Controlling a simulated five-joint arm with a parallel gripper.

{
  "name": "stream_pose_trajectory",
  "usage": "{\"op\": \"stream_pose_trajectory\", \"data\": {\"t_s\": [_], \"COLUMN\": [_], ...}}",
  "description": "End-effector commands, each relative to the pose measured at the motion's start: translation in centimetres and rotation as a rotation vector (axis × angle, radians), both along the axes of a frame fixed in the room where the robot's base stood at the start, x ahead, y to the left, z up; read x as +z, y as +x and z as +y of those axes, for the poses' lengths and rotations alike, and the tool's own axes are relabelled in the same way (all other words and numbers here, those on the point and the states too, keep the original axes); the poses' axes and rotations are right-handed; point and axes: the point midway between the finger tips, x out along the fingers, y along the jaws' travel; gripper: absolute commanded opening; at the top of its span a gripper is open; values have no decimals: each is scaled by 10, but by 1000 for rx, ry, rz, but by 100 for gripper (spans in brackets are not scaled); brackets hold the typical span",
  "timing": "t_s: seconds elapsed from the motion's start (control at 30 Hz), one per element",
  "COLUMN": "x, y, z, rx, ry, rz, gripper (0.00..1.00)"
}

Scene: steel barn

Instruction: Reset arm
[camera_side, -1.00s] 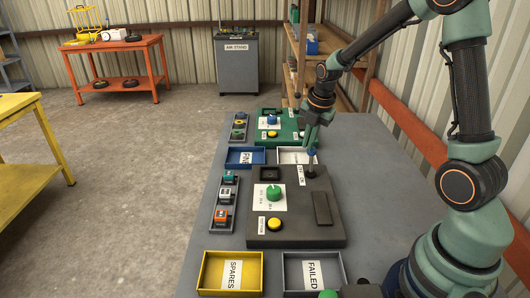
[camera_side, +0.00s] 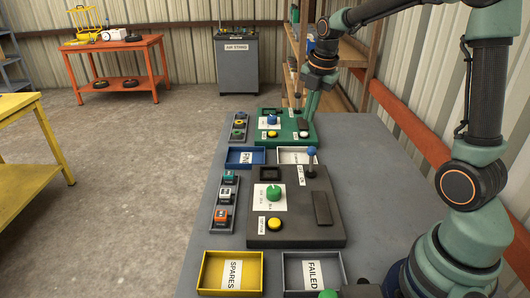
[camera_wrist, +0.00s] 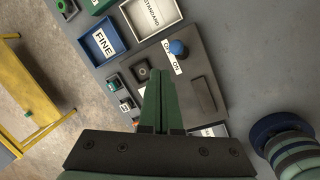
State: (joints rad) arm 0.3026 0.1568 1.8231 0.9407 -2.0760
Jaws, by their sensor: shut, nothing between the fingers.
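My gripper (camera_side: 306,106) is shut and empty, raised over the back part of the bench near the green panel (camera_side: 301,136). In the wrist view my gripper (camera_wrist: 161,75) shows as two green fingers pressed together, with the dark panel below them. The dark panel (camera_side: 325,232) lies nearer on the bench. It carries a green knob (camera_side: 273,193), a yellow button (camera_side: 274,224) and a blue-topped lever (camera_side: 311,153) by an ON/OFF label. The lever's blue knob also shows in the wrist view (camera_wrist: 178,48), right of the fingertips. The fingers hide part of the dark panel there.
A yellow SPARES tray (camera_side: 205,272) and a grey FAILED tray (camera_side: 340,270) sit at the front. A blue tray (camera_side: 228,159) and a white tray (camera_side: 296,162) lie between the panels. A small parts rack (camera_side: 234,192) is at the left. The bench's right side (camera_side: 375,200) is clear.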

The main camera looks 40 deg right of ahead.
Motion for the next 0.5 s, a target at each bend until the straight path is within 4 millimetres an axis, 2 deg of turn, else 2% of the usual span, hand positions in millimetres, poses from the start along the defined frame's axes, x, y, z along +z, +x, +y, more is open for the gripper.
{"op": "stream_pose_trajectory", "data": {"t_s": [0.17, 0.5], "x": [20, 47], "y": [-16, -69], "z": [25, 82], "rx": [-230, -877], "ry": [54, 275], "rz": [-60, -196], "gripper": [0, 0]}}
